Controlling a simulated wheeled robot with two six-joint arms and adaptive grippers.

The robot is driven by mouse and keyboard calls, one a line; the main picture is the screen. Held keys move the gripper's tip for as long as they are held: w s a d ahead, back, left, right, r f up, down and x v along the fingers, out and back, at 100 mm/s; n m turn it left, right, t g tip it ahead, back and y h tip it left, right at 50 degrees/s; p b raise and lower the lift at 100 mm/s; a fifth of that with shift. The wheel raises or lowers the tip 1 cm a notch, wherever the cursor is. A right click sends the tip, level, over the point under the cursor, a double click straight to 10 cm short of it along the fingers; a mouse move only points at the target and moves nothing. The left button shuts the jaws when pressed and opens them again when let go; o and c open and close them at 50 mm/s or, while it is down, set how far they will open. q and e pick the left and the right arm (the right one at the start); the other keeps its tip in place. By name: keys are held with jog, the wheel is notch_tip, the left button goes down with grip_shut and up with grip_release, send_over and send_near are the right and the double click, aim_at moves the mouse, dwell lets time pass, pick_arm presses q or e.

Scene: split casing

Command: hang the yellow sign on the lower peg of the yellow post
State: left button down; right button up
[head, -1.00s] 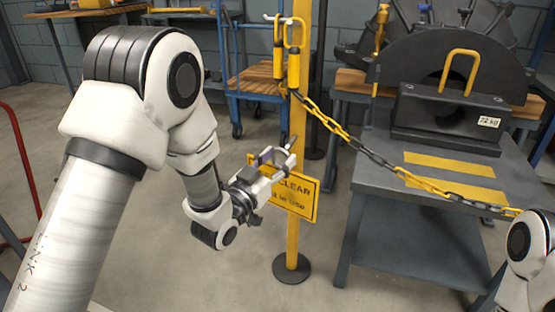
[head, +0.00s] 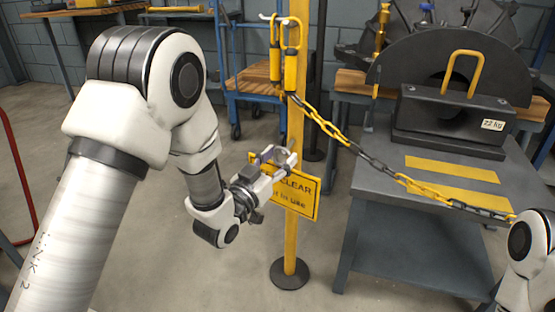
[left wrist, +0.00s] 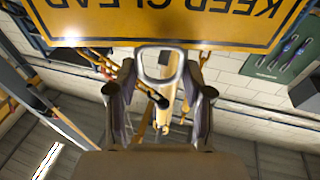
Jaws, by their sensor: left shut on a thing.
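The yellow sign (head: 298,205) with black lettering hangs tilted in front of the yellow post (head: 291,246) in the head view. My left gripper (head: 279,158) is shut on the grey hanging loop at the sign's top. In the left wrist view the sign (left wrist: 160,22) appears upside down, and the loop (left wrist: 160,66) lies between the fingers. The lower peg is mostly hidden behind the gripper and loop, so I cannot tell whether the loop is around it. My right gripper is out of view.
A yellow-and-black chain (head: 372,160) runs from hooks high on the post towards the lower right. A grey table (head: 385,193) with a heavy dark block (head: 449,118) stands to the right. A blue cart (head: 236,100) is behind, left of the post. The floor around the post's base is clear.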

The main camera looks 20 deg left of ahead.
aim_at(284, 151)
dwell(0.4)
pick_arm(q)
jog(key=shift+w+d+p, duration=0.1)
jog(key=shift+w+p, duration=0.25)
jog(key=shift+w, duration=1.45)
jog(key=shift+w+f, duration=0.35)
jog(key=shift+w, duration=0.15)
jog(key=shift+w+f, duration=0.15)
jog(key=shift+c, duration=1.9)
grip_release()
